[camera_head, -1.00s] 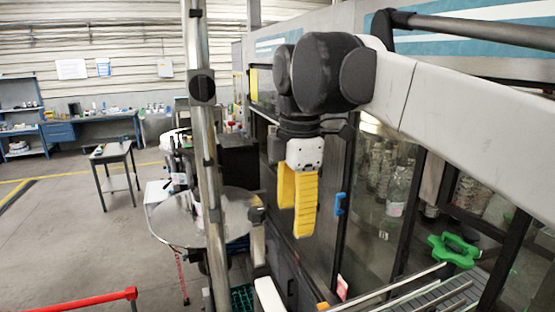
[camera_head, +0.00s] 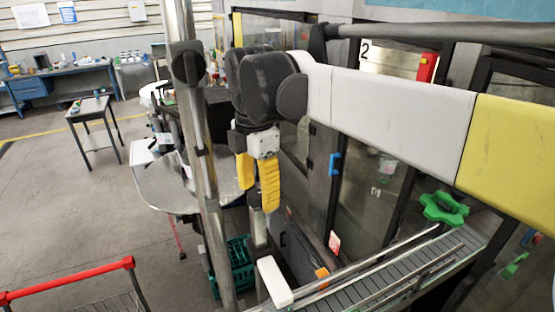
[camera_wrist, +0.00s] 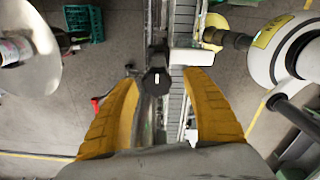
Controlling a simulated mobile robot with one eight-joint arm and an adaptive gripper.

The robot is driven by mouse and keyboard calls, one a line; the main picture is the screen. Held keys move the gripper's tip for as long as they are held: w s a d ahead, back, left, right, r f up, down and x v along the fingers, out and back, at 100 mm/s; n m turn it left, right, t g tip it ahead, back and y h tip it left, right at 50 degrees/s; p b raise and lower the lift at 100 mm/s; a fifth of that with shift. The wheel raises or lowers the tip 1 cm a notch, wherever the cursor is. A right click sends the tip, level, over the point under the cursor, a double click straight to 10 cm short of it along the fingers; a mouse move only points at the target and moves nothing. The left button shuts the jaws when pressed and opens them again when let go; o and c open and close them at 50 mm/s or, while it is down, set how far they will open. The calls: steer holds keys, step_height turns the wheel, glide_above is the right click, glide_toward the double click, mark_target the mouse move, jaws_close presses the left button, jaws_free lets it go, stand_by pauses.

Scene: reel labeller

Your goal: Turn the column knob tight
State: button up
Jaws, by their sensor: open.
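A dark, faceted knob (camera_wrist: 156,82) shows from above in the wrist view, beside the metal rails of the machine. My gripper (camera_wrist: 163,77) is open, with one yellow finger on each side of the knob in the picture. I see no contact, and the gap in depth is hard to judge. In the head view my gripper (camera_head: 257,196) points down with its yellow fingers apart, over a grey post (camera_head: 259,232) beside the conveyor. The knob is largely hidden behind the fingers there.
A pale block (camera_head: 275,281) juts beside the post. A tall metal pole (camera_head: 213,240) and a round disc (camera_head: 168,190) stand to the left. A conveyor (camera_head: 390,275) and a green star-shaped knob (camera_head: 444,208) are at right. A green crate (camera_head: 232,262) sits low.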

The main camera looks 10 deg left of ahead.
steer(key=shift+f, duration=0.2)
steer(key=shift+w+a+f, duration=0.2)
steer(key=shift+w+f, duration=0.05)
steer(key=shift+w, duration=0.05)
steer(key=shift+s+r, duration=0.1)
steer(key=c, duration=1.2)
